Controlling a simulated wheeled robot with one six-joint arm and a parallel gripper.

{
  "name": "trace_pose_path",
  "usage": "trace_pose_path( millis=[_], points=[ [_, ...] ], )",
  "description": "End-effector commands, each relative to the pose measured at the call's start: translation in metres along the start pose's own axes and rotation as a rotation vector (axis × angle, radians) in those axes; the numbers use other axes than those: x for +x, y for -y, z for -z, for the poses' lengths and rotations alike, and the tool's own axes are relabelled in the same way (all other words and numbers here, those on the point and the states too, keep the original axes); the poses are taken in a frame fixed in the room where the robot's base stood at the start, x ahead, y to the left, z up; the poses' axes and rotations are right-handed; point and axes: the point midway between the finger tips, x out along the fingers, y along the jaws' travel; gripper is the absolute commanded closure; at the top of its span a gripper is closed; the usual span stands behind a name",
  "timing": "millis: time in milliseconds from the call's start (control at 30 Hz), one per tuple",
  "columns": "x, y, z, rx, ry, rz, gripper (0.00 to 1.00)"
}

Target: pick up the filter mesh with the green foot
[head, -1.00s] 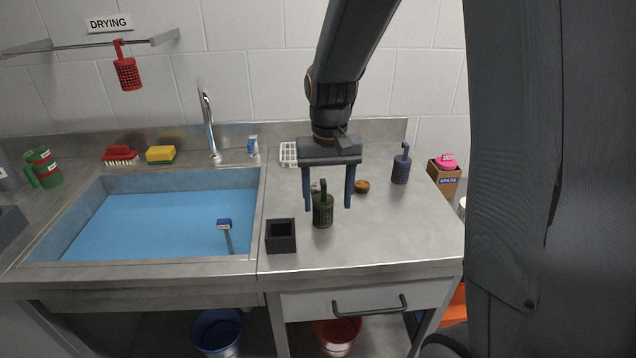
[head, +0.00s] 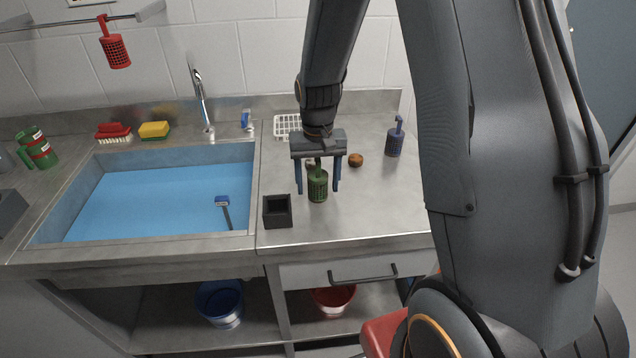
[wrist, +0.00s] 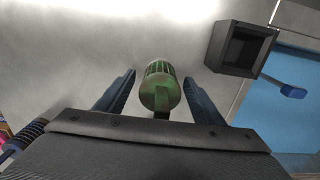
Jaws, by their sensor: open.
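The green filter mesh (head: 317,187) stands upright on the steel counter, right of the sink. It is green from body to handle, and I cannot clearly make out its foot as a separate part. My gripper (head: 318,191) is open above it, pointing down, with one blue finger on each side of the mesh. In the wrist view the mesh (wrist: 161,87) sits between the open fingers (wrist: 160,77), with a gap on both sides. The top of its handle is partly hidden by my gripper in the head view.
A dark square holder (head: 277,211) stands close left of the mesh. A brown round thing (head: 355,160) and a blue mesh (head: 395,141) stand behind to the right. A white rack (head: 287,125) is at the back. A red mesh (head: 116,51) hangs over the water-filled sink (head: 150,200).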

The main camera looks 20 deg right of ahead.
Motion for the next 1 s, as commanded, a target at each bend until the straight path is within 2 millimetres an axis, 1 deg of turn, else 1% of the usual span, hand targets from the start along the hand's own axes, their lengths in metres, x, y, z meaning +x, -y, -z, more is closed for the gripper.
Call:
trace_pose_path(
  millis=[233,367,400,500,833,933,1000],
  points=[
    [0.001,0.0,0.0,0.0,-0.001,0.0,0.38],
    [0.001,0.0,0.0,0.0,-0.001,0.0,0.6],
    [0.001,0.0,0.0,0.0,-0.001,0.0,0.67],
    [0.001,0.0,0.0,0.0,0.0,0.0,0.82],
    [-0.002,0.0,0.001,0.0,-0.002,0.0,0.82],
    [-0.007,0.0,0.001,0.0,-0.002,0.001,0.82],
    [-0.015,0.0,0.002,0.0,-0.004,0.001,0.82]
  ],
)
